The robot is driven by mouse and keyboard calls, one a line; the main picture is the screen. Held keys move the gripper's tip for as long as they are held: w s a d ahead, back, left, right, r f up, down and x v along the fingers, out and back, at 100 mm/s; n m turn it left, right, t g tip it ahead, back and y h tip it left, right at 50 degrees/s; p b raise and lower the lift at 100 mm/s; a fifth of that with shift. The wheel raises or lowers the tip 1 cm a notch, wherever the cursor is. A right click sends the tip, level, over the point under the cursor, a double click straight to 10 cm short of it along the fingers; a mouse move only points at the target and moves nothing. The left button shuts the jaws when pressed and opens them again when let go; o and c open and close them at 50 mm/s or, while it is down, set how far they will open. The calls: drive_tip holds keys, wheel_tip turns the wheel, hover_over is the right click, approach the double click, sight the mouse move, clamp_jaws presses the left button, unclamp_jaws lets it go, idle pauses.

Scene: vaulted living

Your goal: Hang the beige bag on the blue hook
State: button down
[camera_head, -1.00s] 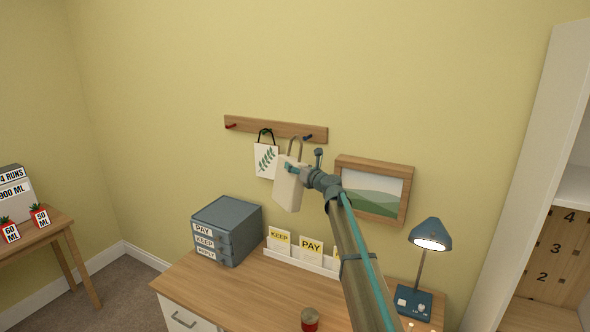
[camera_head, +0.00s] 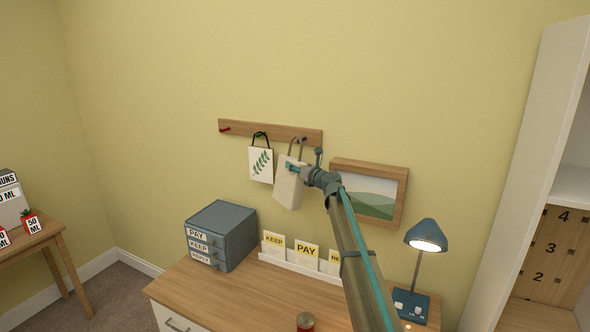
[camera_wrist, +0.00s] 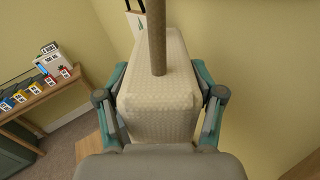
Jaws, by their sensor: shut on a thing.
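The beige bag (camera_head: 287,188) hangs upright from my gripper (camera_head: 298,170), in front of the wall below the right end of the wooden rail. My gripper is shut on the bag's body; in the wrist view my fingers (camera_wrist: 160,88) press both sides of the beige bag (camera_wrist: 158,110). Its brown handle (camera_head: 293,148) stands up as a loop and also shows in the wrist view (camera_wrist: 156,38). The loop's top overlaps the blue hook (camera_head: 304,139) in the head view. I cannot tell whether the loop is around the hook or in front of it.
The wooden rail (camera_head: 240,128) also has a red hook (camera_head: 225,129). A white leaf-print bag (camera_head: 260,163) hangs left of the beige bag. A picture frame (camera_head: 336,165) is close right of my gripper. Below is a desk (camera_head: 240,290) with drawers (camera_head: 222,235), card holder and lamp (camera_head: 427,235).

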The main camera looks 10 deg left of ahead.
drive_tip(key=shift+w+d+f+b, duration=0.1)
drive_tip(key=shift+w+d+b, duration=0.1)
drive_tip(key=shift+w, duration=0.4)
drive_tip(key=shift+w+d+b, duration=0.1)
drive_tip(key=shift+w+d, duration=0.1)
drive_tip(key=shift+w, duration=0.4)
drive_tip(key=shift+w+d+f, duration=0.2)
drive_tip(key=shift+w+f, duration=0.25)
drive_tip(key=shift+w, duration=0.15)
drive_tip(key=shift+c, duration=0.4)
unclamp_jaws()
drive_tip(key=shift+s, duration=0.1)
